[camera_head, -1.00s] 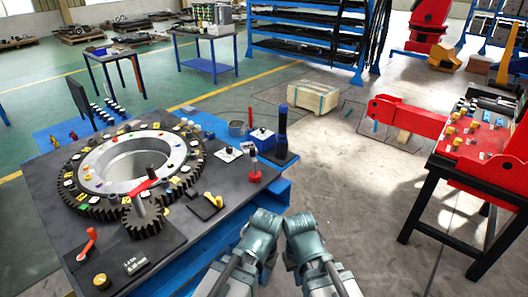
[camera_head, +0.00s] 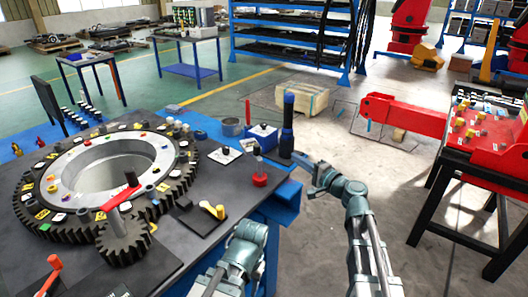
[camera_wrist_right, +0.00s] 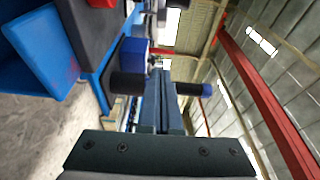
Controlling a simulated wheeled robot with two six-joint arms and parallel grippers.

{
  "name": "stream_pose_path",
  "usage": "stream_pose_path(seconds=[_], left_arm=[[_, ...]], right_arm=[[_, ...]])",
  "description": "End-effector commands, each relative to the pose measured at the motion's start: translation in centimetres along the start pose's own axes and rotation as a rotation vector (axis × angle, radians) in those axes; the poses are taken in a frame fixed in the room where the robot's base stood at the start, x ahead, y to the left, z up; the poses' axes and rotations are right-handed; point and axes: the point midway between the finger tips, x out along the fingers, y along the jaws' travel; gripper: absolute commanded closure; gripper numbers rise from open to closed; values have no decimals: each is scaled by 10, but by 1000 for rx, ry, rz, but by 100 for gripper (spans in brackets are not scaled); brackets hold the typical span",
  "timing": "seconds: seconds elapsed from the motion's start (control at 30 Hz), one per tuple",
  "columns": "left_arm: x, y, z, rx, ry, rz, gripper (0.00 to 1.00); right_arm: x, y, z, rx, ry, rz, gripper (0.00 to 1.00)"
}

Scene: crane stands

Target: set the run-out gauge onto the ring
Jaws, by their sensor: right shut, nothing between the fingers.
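The large grey ring (camera_head: 57,172) lies on the dark table at left, toothed around its outside, with many small coloured pieces on it. I cannot tell for sure which piece is the run-out gauge. A tall black post with a blue top (camera_head: 287,125) stands upright at the table's right corner; it also shows sideways in the right wrist view (camera_wrist_right: 190,88). My right gripper (camera_head: 312,163) is shut and empty, just right of the post's lower part. Its fingers hide the post's middle in the wrist view. My left gripper (camera_head: 252,230) is low, at the table's front right edge; its jaws are unclear.
A small gear with a red arm (camera_head: 122,240) meets the ring's teeth. A red machine bench (camera_head: 480,140) is at right. Floor between is clear.

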Motion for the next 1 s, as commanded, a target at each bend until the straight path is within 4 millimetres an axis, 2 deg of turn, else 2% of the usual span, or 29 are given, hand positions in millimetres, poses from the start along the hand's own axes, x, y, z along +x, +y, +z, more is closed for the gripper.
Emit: stream_pose_path(seconds=[0.33,0.47,0.57,1.0], left_arm=[[0,0,0,0,0,0,50],[0,0,0,0,0,0,50],[0,0,0,0,0,0,50],[0,0,0,0,0,0,50]], right_arm=[[-1,-2,-4,10,9,-10,100],[5,-2,-4,10,8,-10,100],[18,-2,-4,9,7,-9,100],[106,-2,-5,9,6,-9,100]])
